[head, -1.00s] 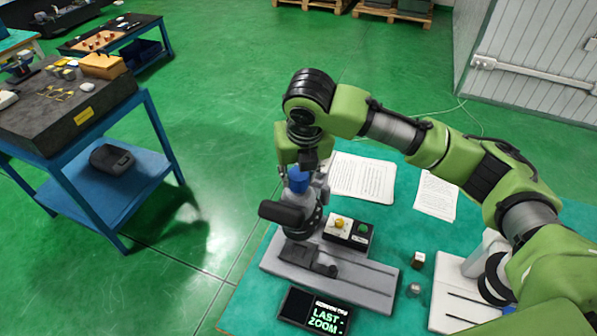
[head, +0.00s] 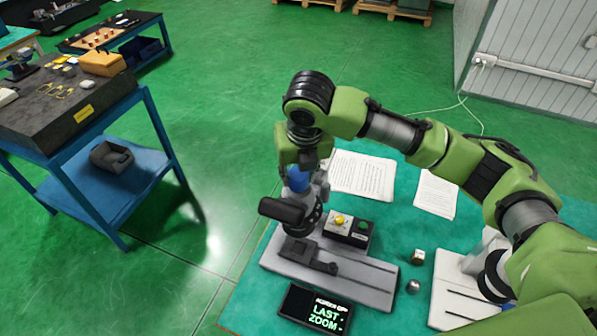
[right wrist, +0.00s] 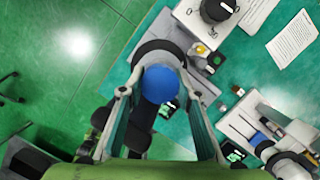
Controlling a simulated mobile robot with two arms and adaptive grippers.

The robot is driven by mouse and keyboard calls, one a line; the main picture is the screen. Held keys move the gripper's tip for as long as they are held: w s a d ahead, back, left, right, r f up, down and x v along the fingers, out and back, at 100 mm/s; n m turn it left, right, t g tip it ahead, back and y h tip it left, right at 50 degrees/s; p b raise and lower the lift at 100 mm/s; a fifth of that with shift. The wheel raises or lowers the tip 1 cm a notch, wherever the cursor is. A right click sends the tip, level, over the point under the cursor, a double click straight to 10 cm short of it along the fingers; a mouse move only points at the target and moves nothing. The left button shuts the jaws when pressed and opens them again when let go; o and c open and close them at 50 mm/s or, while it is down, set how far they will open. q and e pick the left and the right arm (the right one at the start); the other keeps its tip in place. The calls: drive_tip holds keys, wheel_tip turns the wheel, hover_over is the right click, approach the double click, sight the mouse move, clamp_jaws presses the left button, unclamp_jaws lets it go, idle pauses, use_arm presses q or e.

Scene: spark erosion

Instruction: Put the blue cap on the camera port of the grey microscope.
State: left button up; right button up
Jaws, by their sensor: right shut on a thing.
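The grey microscope (head: 347,278) stands on the teal table, with black eyepieces and a slotted grey base. The blue cap (head: 298,181) is at the top of the microscope's head, under my right gripper (head: 300,172). In the right wrist view the blue cap (right wrist: 160,84) lies between the two fingers of my right gripper (right wrist: 160,92), which is shut on it. The camera port is hidden under the cap and gripper, so I cannot tell whether the cap touches or sits on it. My left gripper is not in view.
A display (head: 316,308) lies in front. A white microscope (head: 470,264) stands to the right under my arm. Paper sheets (head: 362,175) lie at the back. Small blocks sit between the microscopes.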

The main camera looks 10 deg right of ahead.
drive_tip(key=o, duration=1)
drive_tip(key=shift+o, duration=0.2)
drive_tip(key=o, duration=0.5)
drive_tip(key=shift+r, duration=3.5)
